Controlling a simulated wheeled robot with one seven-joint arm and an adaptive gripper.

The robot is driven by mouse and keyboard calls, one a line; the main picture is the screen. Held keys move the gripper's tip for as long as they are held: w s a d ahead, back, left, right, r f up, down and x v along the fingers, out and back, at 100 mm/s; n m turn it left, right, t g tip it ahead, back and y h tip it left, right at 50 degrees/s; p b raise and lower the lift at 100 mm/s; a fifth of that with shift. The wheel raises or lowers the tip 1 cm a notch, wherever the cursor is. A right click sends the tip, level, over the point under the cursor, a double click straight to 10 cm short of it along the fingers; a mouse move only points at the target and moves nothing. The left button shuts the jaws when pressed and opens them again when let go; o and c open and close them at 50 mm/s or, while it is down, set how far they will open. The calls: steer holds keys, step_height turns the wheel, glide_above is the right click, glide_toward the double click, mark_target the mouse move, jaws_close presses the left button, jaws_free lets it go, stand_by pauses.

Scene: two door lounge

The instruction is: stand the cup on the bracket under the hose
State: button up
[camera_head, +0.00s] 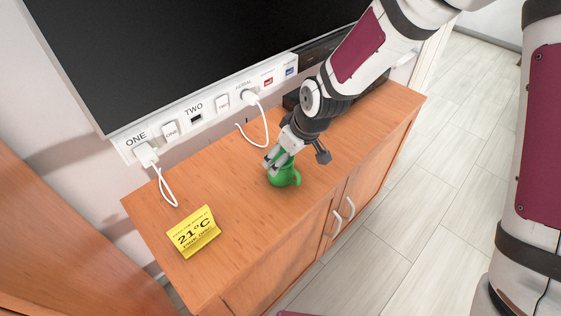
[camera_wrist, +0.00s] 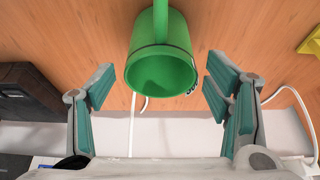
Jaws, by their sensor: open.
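A green cup (camera_head: 281,178) stands on the wooden cabinet top, its handle toward the right in the head view. In the wrist view the cup (camera_wrist: 163,45) is at the top middle, with its open rim toward me and its handle at the top edge. My gripper (camera_head: 274,163) is open at the cup's upper left side in the head view. In the wrist view my gripper's (camera_wrist: 160,82) teal-padded fingers are spread left and right of the cup, with gaps on both sides. I cannot make out a bracket or a hose.
The cabinet (camera_head: 240,210) carries a yellow sign (camera_head: 193,231) reading 21°C at front left. A white labelled panel (camera_head: 208,108) with plugs and cables runs under the black screen (camera_head: 190,50). Dark boxes (camera_wrist: 28,105) stand left in the wrist view. Floor (camera_head: 430,200) is clear at right.

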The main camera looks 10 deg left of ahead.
steer(key=p+v, duration=0.1)
steer(key=v, duration=0.5)
steer(key=shift+s+r, duration=0.1)
steer(key=shift+r, duration=0.1)
